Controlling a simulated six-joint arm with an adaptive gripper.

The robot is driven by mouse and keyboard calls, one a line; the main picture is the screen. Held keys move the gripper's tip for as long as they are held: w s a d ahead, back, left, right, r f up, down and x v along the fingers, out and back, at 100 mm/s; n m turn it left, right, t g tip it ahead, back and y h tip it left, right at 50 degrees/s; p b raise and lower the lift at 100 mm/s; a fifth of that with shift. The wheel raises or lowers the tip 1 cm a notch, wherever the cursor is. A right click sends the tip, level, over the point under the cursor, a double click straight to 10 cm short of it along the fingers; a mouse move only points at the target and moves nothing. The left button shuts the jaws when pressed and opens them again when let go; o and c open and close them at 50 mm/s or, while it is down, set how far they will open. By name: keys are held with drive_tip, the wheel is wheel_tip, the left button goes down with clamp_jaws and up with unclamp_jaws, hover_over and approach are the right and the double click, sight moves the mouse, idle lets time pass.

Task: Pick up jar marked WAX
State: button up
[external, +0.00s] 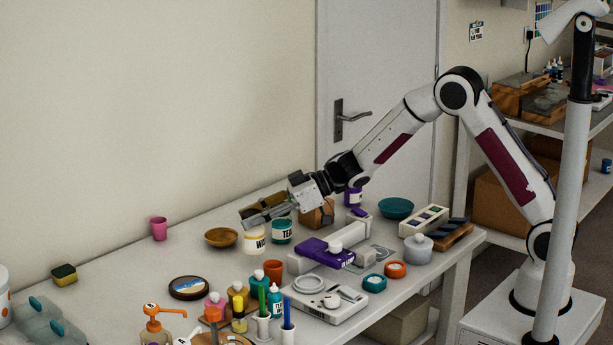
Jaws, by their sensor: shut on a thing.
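The jar marked WAX (254,242) is pale with a white label, of which only the first letters show. It is upright near the back middle of the table, just left of the teal jar (281,234). My gripper (262,216) reaches down from the right with its fingers at the top of the WAX jar and is shut on it. The fingers hide the jar's upper part. I cannot tell whether the jar's base touches the table.
A purple box (325,253), a scale (324,304) and several bottles crowd the front. The table (115,265) is clearer at left, around the pink cup (159,228).

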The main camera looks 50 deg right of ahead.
drive_tip(key=shift+r, duration=3.15)
